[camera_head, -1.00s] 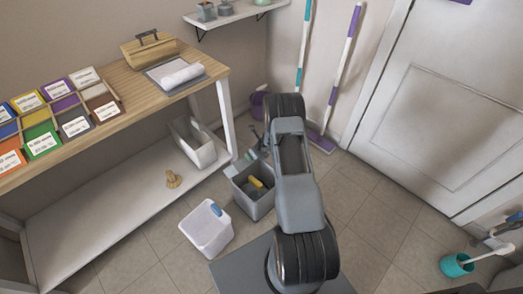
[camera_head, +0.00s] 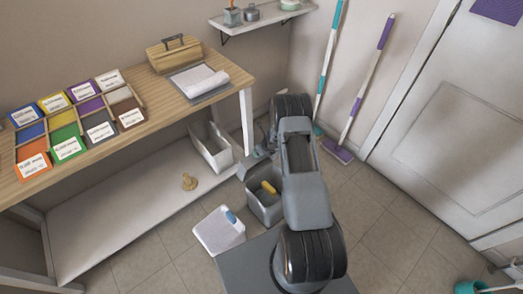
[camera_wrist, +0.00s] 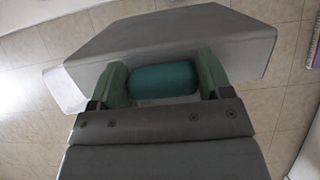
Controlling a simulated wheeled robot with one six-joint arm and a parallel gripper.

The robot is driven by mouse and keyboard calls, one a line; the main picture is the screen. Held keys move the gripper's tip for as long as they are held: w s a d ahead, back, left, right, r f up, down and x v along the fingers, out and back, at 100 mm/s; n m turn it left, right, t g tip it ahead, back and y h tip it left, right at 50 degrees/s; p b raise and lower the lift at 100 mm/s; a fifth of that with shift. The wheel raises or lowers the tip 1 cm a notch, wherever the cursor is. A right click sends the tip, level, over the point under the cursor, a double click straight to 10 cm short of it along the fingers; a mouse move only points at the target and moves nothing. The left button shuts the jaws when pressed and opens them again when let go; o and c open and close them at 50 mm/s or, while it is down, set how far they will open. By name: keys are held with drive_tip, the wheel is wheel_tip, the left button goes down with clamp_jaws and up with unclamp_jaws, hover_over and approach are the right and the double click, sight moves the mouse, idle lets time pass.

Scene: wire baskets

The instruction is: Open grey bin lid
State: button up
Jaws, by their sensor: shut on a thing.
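A grey bin (camera_head: 264,208) stands on the tiled floor, left of my arm in the head view. Its top is open on the side I can see, and a yellow thing (camera_head: 266,188) shows inside. A grey lid-like part (camera_head: 250,166) shows at its far edge, partly hidden by my arm. In the wrist view my gripper (camera_wrist: 164,82) is shut on a teal cylindrical handle (camera_wrist: 163,82). The handle lies against a large grey panel (camera_wrist: 170,40), which looks like the lid. I cannot tell the lid's exact angle.
A white bin (camera_head: 219,234) with a blue part stands close to the left. A light grey open box (camera_head: 212,150) stands under the wooden table (camera_head: 120,125). Mops (camera_head: 362,95) lean at the back wall near the door (camera_head: 460,120).

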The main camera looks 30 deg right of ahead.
idle(0.8)
drive_tip(key=o, duration=1.2)
drive_tip(key=shift+s, duration=0.1)
drive_tip(key=shift+o, duration=0.4)
drive_tip(key=shift+f, duration=0.1)
drive_tip(key=shift+s+a, duration=0.1)
drive_tip(key=shift+s+d+r+p, duration=0.15)
drive_tip(key=shift+r+p, duration=0.55)
drive_tip(key=shift+r, duration=0.6)
drive_tip(key=shift+s+d+r+p, duration=0.1)
drive_tip(key=shift+r+p, duration=0.55)
drive_tip(key=shift+r, duration=0.6)
wheel_tip(320, 180, up, 11)
drive_tip(key=s+p, duration=0.2)
drive_tip(key=p, duration=0.4)
drive_tip(key=shift+s+d+p, duration=0.15)
drive_tip(key=shift+d+p, duration=0.15)
